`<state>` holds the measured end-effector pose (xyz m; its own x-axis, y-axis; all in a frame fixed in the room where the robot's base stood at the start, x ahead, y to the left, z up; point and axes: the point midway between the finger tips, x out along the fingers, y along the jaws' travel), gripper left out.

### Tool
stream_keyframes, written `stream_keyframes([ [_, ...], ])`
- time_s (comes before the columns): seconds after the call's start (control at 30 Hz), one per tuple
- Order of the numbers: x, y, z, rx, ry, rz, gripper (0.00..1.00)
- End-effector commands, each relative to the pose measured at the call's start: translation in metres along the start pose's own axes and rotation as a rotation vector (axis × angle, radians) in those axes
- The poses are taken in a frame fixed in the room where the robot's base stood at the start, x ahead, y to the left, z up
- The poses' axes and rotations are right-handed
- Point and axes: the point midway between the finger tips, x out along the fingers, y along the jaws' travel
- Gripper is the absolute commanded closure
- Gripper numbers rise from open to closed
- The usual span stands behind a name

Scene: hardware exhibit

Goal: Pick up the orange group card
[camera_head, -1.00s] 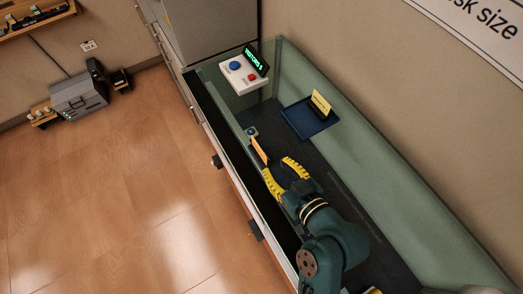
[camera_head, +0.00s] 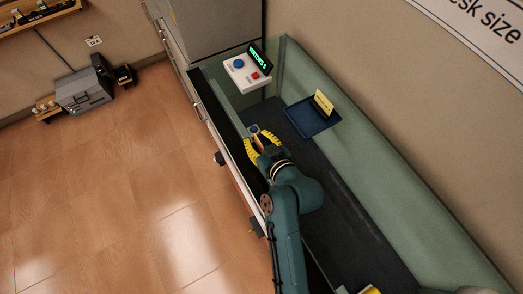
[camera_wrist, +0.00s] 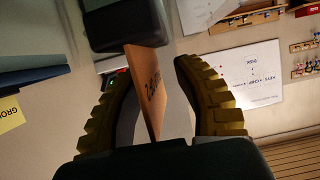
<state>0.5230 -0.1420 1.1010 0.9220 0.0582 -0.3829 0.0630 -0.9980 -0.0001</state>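The orange group card (camera_wrist: 148,85) stands between the two yellow fingers of my gripper (camera_wrist: 155,70) in the wrist view, with dark lettering on its face. A gap shows between the card and the right finger; contact on the left side is unclear. The card's far end meets a dark block (camera_wrist: 125,22), which looks like its holder. In the head view my gripper (camera_head: 257,137) is open around the card (camera_head: 258,143), which is mostly hidden by the fingers.
A blue tray (camera_head: 304,125) with a yellow card (camera_head: 323,103) lies to the right on the dark bench floor. A white button box (camera_head: 246,75) with a green display stands behind. A green wall (camera_head: 350,165) runs along the right side.

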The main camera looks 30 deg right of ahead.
Motion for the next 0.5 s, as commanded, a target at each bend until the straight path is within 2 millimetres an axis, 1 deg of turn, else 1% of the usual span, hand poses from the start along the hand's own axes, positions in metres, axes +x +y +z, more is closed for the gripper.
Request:
stream_keyframes([
  [0.03, -0.0002, 0.0001, -0.0001, 0.0, 0.0, 0.0, 0.8],
  [0.13, -0.0003, 0.0002, -0.0001, 0.0, 0.0, 0.0, 0.99],
  [0.17, -0.0003, 0.0001, -0.0001, 0.0, 0.0, 0.0, 1.0],
  [0.5, -0.0004, 0.0002, -0.0001, 0.0, 0.0, 0.0, 1.0],
])
